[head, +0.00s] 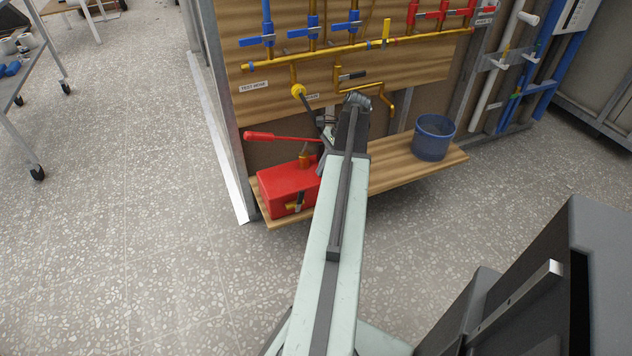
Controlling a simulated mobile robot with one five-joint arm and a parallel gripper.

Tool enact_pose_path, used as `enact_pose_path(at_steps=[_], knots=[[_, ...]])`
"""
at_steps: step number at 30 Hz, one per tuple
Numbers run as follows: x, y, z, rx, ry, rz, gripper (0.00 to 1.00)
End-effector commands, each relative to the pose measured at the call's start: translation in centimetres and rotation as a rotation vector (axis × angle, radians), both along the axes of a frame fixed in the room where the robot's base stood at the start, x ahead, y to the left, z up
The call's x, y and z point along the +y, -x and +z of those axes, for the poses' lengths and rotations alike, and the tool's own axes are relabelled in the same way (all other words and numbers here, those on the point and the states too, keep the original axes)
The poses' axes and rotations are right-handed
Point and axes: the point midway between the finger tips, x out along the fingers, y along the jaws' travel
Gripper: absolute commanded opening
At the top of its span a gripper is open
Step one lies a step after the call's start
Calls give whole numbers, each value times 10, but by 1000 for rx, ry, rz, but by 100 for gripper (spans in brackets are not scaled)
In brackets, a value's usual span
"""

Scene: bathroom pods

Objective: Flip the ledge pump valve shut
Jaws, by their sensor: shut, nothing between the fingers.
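The red test pump (287,188) stands on the left part of the wooden ledge (395,168). Its long red handle (275,137) reaches out to the left above it. A small brass valve with a dark lever (296,203) is low on the pump's front face. The lever stands roughly upright and tilted. My gripper (327,140) is at the far end of my arm, above and behind the pump's right side, apart from the valve. It is shut and empty. My arm hides the pump's right end and part of the gripper.
A blue bucket (434,137) stands on the right part of the ledge. Brass pipes with blue valves (267,30) and red valves cross the wooden board behind. A dark hose (307,104) runs down from a yellow fitting (298,90). The floor left of the ledge is clear.

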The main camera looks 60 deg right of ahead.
Motion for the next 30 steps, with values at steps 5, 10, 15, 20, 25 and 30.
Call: enact_pose_path(at_steps=[5,10,15,20,25,30], knots=[[9,-6,-28,0,1,2,0],[21,-14,-60,0,2,3,0],[31,-22,-85,1,1,2,0],[34,-25,-88,0,1,2,0],[33,-24,-86,0,1,1,0],[40,-30,-84,19,24,12,0]])
